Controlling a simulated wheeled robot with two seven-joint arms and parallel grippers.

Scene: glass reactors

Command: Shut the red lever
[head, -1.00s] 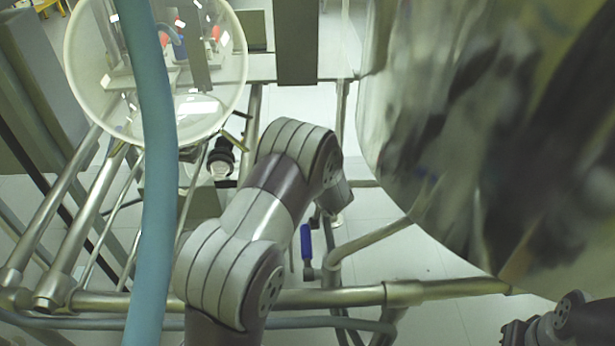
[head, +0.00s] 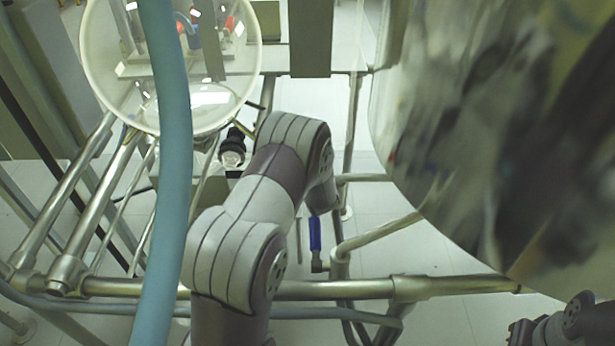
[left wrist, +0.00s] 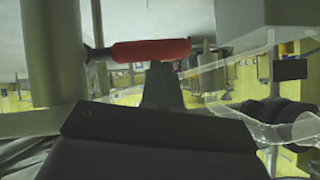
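The red lever (left wrist: 150,50) lies almost horizontal in the upper middle of the left wrist view, its left end beside a thick upright post. My left gripper (left wrist: 161,66) points at it, with its dark fingers close together just below the lever's middle; they look shut with nothing between them. I cannot tell whether the tips touch the lever.
A round glass vessel (head: 108,92) stands at upper left, and a large shiny vessel (head: 470,140) fills the right. A blue hose (head: 172,130) hangs in front. Metal frame pipes (head: 350,289) cross below. A blue handle (head: 315,233) sits beside my arm.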

